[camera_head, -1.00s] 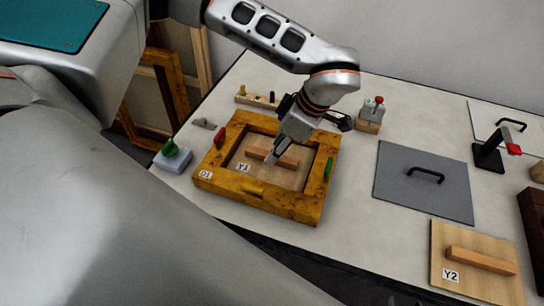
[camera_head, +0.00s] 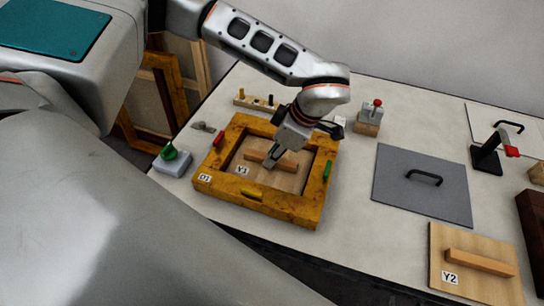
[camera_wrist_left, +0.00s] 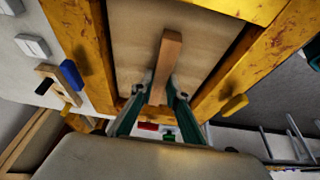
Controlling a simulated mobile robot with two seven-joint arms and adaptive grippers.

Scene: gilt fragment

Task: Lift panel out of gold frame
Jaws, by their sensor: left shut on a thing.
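The gold frame (camera_head: 258,199), labelled D1, lies flat on the table. The wooden panel (camera_head: 238,183), labelled Y1, sits inside its opening, with a wooden bar handle (camera_head: 286,163) across it. My left gripper (camera_head: 268,163) comes down from above and is shut on the bar handle. In the left wrist view the handle (camera_wrist_left: 169,55) runs between the two fingers, and the panel (camera_wrist_left: 205,35) lies behind it inside the frame (camera_wrist_left: 266,47). Coloured turn pieces sit on the frame's sides: red (camera_head: 218,138), yellow (camera_head: 251,194) and green (camera_head: 327,169). My right gripper is not seen.
A second panel (camera_head: 447,248), labelled Y2, lies at the front right. A grey plate (camera_head: 400,191) with a black handle lies right of the frame. A green-knobbed block (camera_head: 172,161) stands at the left, and a red-knobbed device (camera_head: 370,116) behind. Bare table lies between frame and plate.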

